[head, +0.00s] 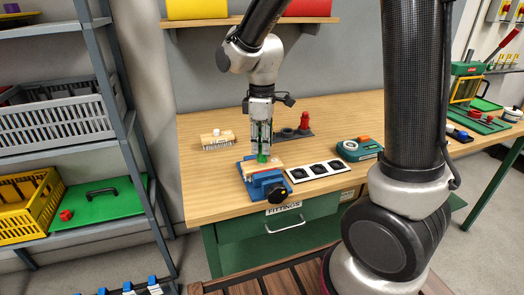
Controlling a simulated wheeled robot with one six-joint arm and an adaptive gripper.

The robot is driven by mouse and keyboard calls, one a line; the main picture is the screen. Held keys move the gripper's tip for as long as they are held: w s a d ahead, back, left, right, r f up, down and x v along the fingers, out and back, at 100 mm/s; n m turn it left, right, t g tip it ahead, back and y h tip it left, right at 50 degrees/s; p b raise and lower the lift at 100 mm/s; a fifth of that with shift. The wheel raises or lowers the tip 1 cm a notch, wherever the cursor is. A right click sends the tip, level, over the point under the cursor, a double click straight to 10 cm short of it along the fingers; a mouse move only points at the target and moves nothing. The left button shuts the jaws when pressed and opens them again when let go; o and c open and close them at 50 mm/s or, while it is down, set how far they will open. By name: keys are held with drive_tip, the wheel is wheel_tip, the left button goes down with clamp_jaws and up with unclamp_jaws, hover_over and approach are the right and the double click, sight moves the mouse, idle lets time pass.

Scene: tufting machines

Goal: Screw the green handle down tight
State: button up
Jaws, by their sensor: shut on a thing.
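The green handle (262,158) stands on a pale wooden piece held in a blue vise (268,184) near the front edge of the wooden bench. My gripper (262,150) points straight down over it, and its fingers are shut on the green handle. The fingers hide most of the handle, so I cannot tell how far it is screwed in. The vise has a black knob (279,194) at its front.
A brush (217,139) lies left of the vise. A white strip with black squares (320,170) and a teal device (359,149) lie to the right. Behind stands a dark plate with a red piece (304,120). A shelf rack (110,90) stands left of the bench.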

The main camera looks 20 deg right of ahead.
drive_tip(key=m, duration=0.5)
drive_tip(key=shift+m, duration=0.4)
drive_tip(key=m, duration=0.6)
drive_tip(key=shift+f, duration=0.15)
drive_tip(key=o, duration=0.8)
drive_tip(key=shift+o, duration=0.2)
